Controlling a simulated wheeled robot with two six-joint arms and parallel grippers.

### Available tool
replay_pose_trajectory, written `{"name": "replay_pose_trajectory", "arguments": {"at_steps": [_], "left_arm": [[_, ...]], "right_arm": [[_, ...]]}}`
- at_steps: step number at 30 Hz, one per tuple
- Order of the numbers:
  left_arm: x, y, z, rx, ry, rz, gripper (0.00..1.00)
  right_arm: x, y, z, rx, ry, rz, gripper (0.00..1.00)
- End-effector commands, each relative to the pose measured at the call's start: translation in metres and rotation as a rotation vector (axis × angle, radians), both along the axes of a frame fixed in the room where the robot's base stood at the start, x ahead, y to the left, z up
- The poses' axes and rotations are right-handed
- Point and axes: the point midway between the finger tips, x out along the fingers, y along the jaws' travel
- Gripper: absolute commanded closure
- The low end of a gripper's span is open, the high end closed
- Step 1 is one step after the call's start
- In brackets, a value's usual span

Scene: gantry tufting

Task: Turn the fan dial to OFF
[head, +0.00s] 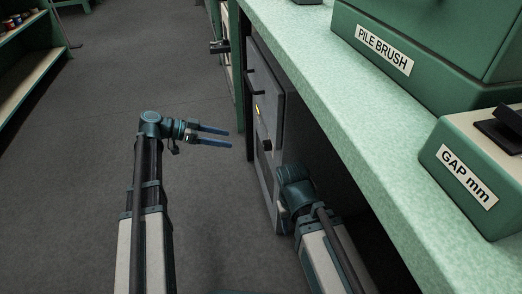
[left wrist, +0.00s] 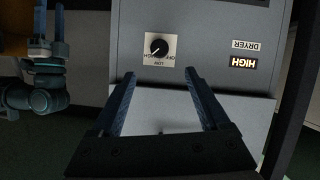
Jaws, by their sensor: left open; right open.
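The fan dial (left wrist: 159,47) is a black round knob on a white plate marked HIGH, LOW and OFF, on the grey dryer front. Its pale pointer line slants toward the HIGH mark.
The grey dryer cabinet (head: 262,80) stands under a green speckled counter (head: 345,120), whose edge overhangs near my right arm. Boxes labelled PILE BRUSH (head: 425,75) and GAP mm (head: 490,215) stand on the counter. The floor (head: 80,150) to the left is clear.

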Motion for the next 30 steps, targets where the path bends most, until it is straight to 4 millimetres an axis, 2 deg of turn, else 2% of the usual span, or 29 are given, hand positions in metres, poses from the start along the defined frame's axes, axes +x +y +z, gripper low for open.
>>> {"name": "replay_pose_trajectory", "arguments": {"at_steps": [5, 21, 30], "left_arm": [[0.001, -0.008, -0.004, 0.001, 0.000, -0.002, 0.21], [0.023, -0.098, -0.043, 0.002, 0.003, -0.003, 0.21], [0.030, -0.123, -0.052, 0.002, 0.003, -0.002, 0.21]], "right_arm": [[0.000, 0.000, -0.004, 0.000, 0.000, 0.000, 0.50], [0.000, 0.000, -0.043, 0.000, 0.000, 0.000, 0.50], [0.000, 0.000, -0.051, 0.000, 0.000, 0.000, 0.50]]}}
